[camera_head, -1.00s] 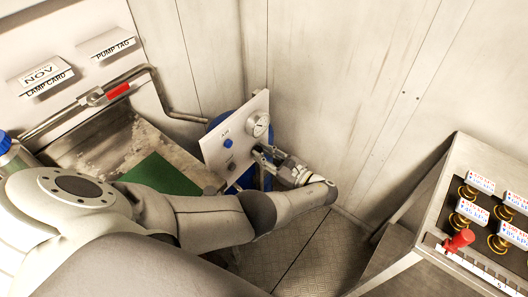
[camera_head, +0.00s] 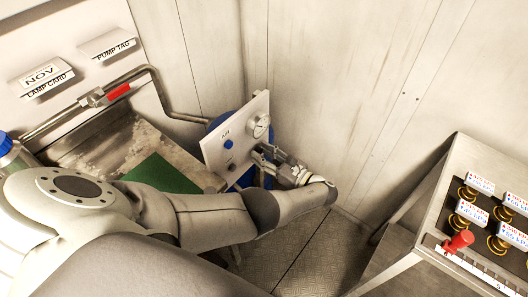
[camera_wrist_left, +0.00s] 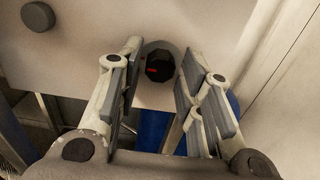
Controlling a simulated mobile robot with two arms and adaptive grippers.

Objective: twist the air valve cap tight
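A pale panel (camera_head: 212,152) stands in the corner, with a small "AIR" label above a blue knob (camera_head: 228,144). A dark knob (camera_head: 231,166) sits below it. My left gripper (camera_head: 258,154) is in front of the panel's lower right part and hides what is there in the head view. In the left wrist view, a round black cap (camera_wrist_left: 158,64) with a red mark lies between and just beyond the fingertips of my left gripper (camera_wrist_left: 160,58). The fingers are apart, with no clear contact on the cap. I cannot tell which is the air valve cap. My right gripper is out of view.
A round gauge (camera_head: 260,126) is at the panel's upper right. Another dark knob (camera_wrist_left: 37,16) shows at upper left in the wrist view. A pipe with a red handle (camera_head: 118,91) runs along the left wall. A console (camera_head: 420,235) with several knobs stands at right.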

